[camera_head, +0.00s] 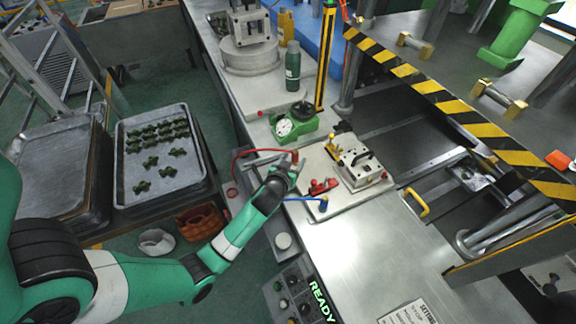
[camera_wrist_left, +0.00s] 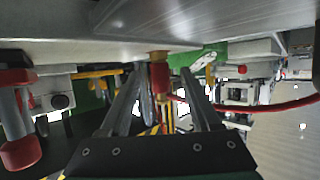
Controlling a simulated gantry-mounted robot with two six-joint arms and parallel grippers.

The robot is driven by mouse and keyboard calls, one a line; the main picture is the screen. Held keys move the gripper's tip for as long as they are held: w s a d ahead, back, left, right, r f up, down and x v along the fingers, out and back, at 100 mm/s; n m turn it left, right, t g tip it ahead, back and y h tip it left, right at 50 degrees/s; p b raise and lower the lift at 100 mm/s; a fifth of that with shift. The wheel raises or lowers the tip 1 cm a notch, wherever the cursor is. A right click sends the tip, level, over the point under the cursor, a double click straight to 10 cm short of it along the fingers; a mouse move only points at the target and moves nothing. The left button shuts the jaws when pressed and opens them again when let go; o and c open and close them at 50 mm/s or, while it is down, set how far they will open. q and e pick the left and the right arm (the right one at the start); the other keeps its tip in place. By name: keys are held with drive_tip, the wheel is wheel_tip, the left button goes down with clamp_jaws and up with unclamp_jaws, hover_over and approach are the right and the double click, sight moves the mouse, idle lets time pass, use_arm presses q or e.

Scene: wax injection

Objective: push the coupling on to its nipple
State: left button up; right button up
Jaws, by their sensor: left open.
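A red coupling (camera_wrist_left: 161,80) shows in the wrist view between the two fingers of my left gripper (camera_wrist_left: 160,90). Gaps show on both sides of it, so the fingers are open around or beside it. A brass piece (camera_wrist_left: 158,57), apparently the nipple, is in line with it at the plate's edge. I cannot tell how far the two are joined. In the head view my left gripper (camera_head: 287,165) is at the left edge of the fixture plate (camera_head: 352,206), largely hiding the coupling. A red hose (camera_head: 234,164) curves to that spot. My right gripper is not in view.
On the plate are a metal mould block (camera_head: 361,170), a red clamp (camera_head: 321,186) and a blue fitting with its hose (camera_head: 323,204). A green dial device (camera_head: 296,123) and a green bottle (camera_head: 292,66) stand behind. A striped guard (camera_head: 450,105) is at right.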

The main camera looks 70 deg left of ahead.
use_arm(q)
drive_tip(key=p+v, duration=0.1)
drive_tip(key=v, duration=0.8)
drive_tip(key=shift+d+p, duration=0.1)
drive_tip(key=shift+p, duration=0.3)
